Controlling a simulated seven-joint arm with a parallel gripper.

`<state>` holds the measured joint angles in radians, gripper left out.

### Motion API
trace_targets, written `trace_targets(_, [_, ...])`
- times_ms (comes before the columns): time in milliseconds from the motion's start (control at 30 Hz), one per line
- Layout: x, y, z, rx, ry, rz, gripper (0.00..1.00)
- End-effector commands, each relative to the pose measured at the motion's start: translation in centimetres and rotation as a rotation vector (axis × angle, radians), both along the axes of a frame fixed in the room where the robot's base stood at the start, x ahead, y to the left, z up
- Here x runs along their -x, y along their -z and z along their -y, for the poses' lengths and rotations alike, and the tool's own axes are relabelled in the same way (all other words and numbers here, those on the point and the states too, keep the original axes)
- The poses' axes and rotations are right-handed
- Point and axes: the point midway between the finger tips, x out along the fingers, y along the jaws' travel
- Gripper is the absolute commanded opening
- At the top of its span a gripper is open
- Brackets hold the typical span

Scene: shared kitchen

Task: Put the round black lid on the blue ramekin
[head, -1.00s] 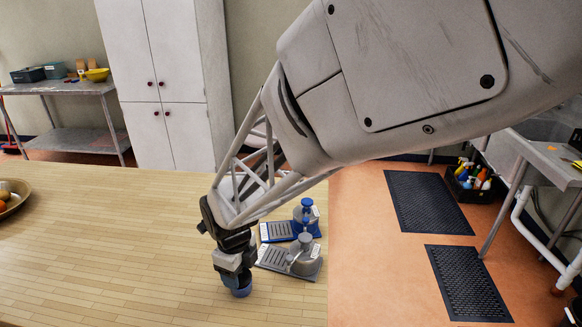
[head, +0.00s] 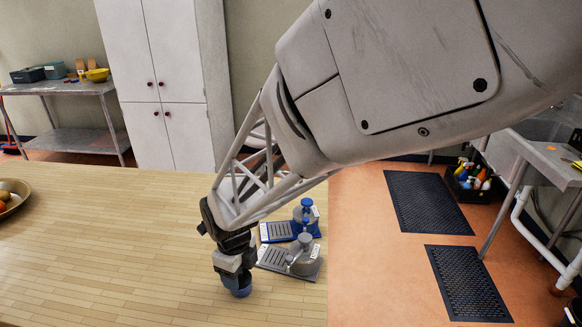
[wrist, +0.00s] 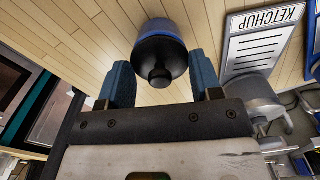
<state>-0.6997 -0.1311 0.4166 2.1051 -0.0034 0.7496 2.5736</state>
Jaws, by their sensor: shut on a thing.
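The round black lid (wrist: 158,56), with its knob toward the camera, shows in the wrist view between the two fingers. The blue ramekin (wrist: 164,28) shows just beyond the lid, its blue rim around the lid's far edge. The lid lines up over the ramekin; whether it is fully seated I cannot tell. My gripper (wrist: 163,82) is shut on the lid. In the head view my gripper (head: 236,272) points down at the table, right over the blue ramekin (head: 239,291), which it partly hides. The lid is hidden there.
A grey ketchup-labelled dispenser (head: 300,259) and a blue dispenser (head: 304,219) stand on the table close to the right of my gripper. The table's right edge (head: 327,270) lies beyond them. A bowl of fruit (head: 12,200) is far left. The table (head: 110,240) between is clear.

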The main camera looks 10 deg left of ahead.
Motion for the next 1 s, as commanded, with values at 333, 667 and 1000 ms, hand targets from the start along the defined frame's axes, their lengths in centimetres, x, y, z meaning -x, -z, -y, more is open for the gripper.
trace_targets(333, [0.01,0.52,0.01,0.001,0.0,0.0,0.37])
trace_targets(667, [0.01,0.54,0.0,0.0,0.0,0.0,0.68])
trace_targets(1000, [-0.01,-0.41,-0.02,-0.001,0.0,0.001,0.68])
